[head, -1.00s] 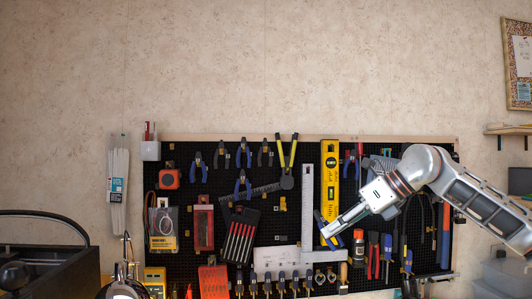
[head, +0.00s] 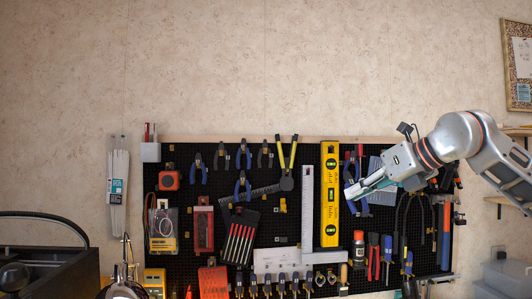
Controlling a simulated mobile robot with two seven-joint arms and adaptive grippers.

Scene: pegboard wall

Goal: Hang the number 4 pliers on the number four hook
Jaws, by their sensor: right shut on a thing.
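My right gripper (head: 352,191) comes in from the right in the head view. It is shut on a pair of blue-handled pliers (head: 349,205), partly hidden by the fingers. The pliers are in front of the board, just right of the yellow level. Several other pliers hang on the black pegboard (head: 300,150), such as a blue-handled pair (head: 242,187) and a yellow-handled pair (head: 287,160). Any numbers on pliers or hooks are too small to read, so I cannot tell which hook is number four. My left gripper is not in view.
The yellow level (head: 330,225) and a metal square (head: 307,195) hang left of my right gripper. A red-capped bottle (head: 358,250) and several screwdrivers (head: 387,245) sit below it. A black toolbox (head: 60,262) stands at the lower left. The wall above the board is clear.

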